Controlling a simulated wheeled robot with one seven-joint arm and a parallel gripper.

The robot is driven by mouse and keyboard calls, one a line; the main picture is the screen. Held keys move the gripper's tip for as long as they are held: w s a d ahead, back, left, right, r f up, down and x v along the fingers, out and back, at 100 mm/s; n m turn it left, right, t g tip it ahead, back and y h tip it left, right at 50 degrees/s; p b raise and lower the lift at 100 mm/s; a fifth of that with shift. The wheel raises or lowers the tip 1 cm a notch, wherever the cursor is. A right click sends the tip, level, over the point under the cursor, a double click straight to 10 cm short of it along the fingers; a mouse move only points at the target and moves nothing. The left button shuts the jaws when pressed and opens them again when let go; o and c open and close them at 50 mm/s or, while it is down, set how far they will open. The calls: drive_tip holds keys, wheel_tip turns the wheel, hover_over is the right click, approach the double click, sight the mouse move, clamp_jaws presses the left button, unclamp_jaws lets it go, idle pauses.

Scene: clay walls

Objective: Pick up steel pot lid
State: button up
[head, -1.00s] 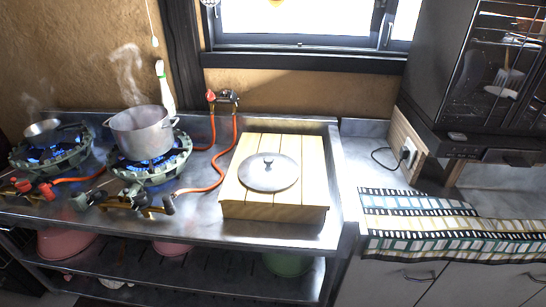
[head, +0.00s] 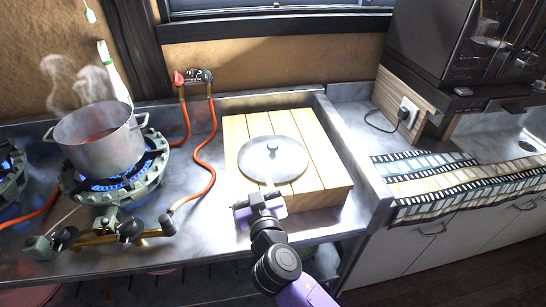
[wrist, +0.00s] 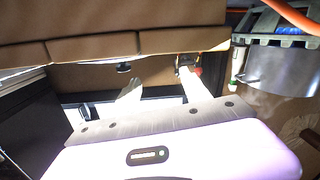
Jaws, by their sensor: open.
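The steel pot lid (head: 273,158) is a round, shiny grey disc with a small dark knob in the middle. It lies flat on a slatted wooden box (head: 325,172) on the steel counter. My gripper (head: 268,189) is at the box's front side, just in front of the lid's near edge in the head view. It is open and empty. In the wrist view the two pale fingers of my gripper (wrist: 160,77) stand apart, with the wooden box (wrist: 92,48) beyond them.
A steaming pot (head: 98,140) stands on a lit gas burner (head: 115,185) to the left. An orange hose (head: 204,165) runs between burner and box. A black appliance (head: 455,45) and a film-strip-patterned cloth (head: 440,183) are on the right.

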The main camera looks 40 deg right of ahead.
sight(273, 149)
drive_tip(key=d+m+h, duration=0.1)
drive_tip(key=d+m+g+h, duration=0.1)
drive_tip(key=d+m, duration=0.1)
drive_tip(key=s+d+m+g+h, duration=0.1)
drive_tip(key=shift+d+r+m+h, duration=0.25)
drive_tip(key=shift+d+m+h, duration=0.15)
drive_tip(key=x, duration=0.2)
drive_tip(key=p+x, duration=0.1)
drive_tip(key=x, duration=0.1)
drive_tip(key=p+x, duration=0.1)
drive_tip(key=x, duration=0.1)
drive_tip(key=shift+s+d, duration=0.2)
drive_tip(key=shift+d, duration=0.4)
drive_tip(key=shift+w+d+f, duration=0.1)
drive_tip(key=shift+w+d, duration=0.25)
clamp_jaws()
